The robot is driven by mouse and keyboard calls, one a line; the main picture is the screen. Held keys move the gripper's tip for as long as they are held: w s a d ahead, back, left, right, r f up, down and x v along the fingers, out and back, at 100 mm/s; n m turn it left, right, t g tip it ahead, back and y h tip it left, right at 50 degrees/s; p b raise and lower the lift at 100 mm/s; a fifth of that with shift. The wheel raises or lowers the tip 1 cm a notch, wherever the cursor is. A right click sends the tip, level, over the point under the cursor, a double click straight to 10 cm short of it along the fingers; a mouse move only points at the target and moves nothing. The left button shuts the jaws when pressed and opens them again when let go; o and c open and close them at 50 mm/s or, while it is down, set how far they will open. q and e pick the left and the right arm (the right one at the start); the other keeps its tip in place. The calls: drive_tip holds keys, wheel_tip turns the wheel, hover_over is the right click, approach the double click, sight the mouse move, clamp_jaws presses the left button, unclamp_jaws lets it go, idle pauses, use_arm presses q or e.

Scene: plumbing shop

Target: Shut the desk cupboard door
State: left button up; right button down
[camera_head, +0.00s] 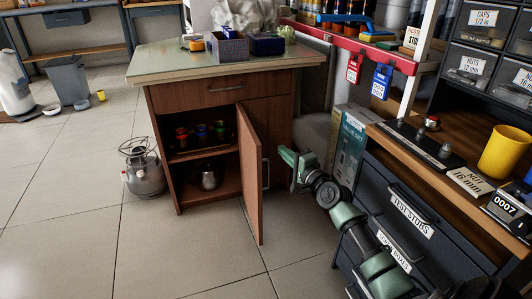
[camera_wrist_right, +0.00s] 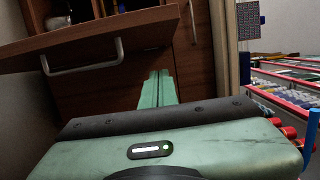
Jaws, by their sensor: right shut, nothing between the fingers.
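The brown wooden desk (camera_head: 178,97) has its cupboard door (camera_head: 249,175) standing open, swung out toward me on the right side of the opening. A metal bar handle (camera_head: 265,173) is on the door's right-facing side. In the right wrist view the door (camera_wrist_right: 95,38) and its handle (camera_wrist_right: 84,62) show at upper left. My right gripper (camera_head: 284,152) is shut and empty, just right of the door, and appears apart from it. Its closed fingers (camera_wrist_right: 158,86) point toward the desk front in the wrist view. My left gripper is not in view.
Inside the cupboard are several coloured items and a metal pot (camera_head: 210,178). A camping stove (camera_head: 142,168) stands on the floor left of the desk. A dark drawer cabinet (camera_head: 400,225) and a box (camera_head: 347,145) are at right. The floor before the door is clear.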

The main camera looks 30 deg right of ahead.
drive_tip(key=w+a+b, duration=0.1)
drive_tip(key=w+a, duration=0.2)
drive_tip(key=w, duration=0.2)
drive_tip(key=shift+w+a, duration=0.15)
drive_tip(key=shift+a, duration=0.2)
